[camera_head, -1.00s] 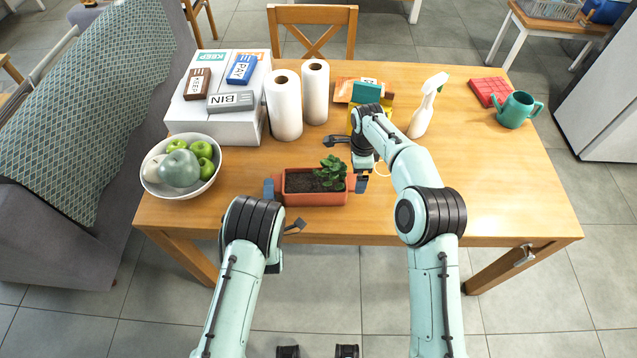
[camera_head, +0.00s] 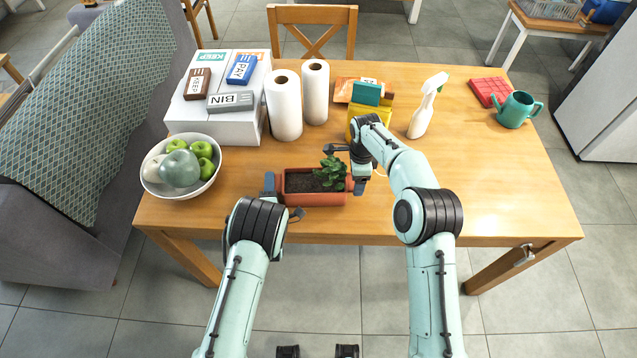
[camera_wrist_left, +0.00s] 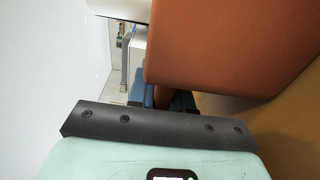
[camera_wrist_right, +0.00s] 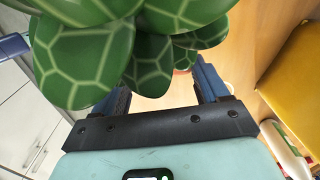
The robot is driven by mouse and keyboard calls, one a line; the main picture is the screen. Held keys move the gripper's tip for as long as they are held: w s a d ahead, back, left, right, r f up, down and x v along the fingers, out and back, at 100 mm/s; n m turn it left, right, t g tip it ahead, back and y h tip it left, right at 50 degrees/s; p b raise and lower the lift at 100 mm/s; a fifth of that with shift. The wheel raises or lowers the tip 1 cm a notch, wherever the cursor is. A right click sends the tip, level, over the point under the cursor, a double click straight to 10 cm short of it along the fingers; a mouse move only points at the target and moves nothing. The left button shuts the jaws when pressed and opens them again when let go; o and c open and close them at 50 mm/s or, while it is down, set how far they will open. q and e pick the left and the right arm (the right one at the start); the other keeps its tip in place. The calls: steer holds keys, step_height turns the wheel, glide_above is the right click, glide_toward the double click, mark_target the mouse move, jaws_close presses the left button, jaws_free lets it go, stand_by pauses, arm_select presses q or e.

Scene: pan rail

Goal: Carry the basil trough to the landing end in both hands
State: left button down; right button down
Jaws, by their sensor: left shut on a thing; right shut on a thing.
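The basil trough (camera_head: 315,199) is a terracotta box with dark soil and a green leafy basil plant (camera_head: 331,171) at its right side. It sits level near the table's front edge. My left gripper (camera_head: 270,185) is shut on its left end, and the orange wall fills the upper right of the left wrist view (camera_wrist_left: 230,45). My right gripper (camera_head: 359,184) is shut at its right end; in the right wrist view the basil leaves (camera_wrist_right: 130,45) hide the trough's rim between the fingers. I cannot tell which spot is the landing end.
A fruit bowl (camera_head: 205,181) stands close left of the trough. Paper towel rolls (camera_head: 284,108), a white box (camera_head: 190,118) and a yellow box (camera_head: 358,118) stand behind. The right front table is clear.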

arm_select(q)
steer(key=shift+w+r, duration=0.1)
steer(key=shift+r, duration=0.05)
arm_select(e)
steer(key=shift+w+r, duration=0.1)
steer(key=shift+r, duration=0.05)
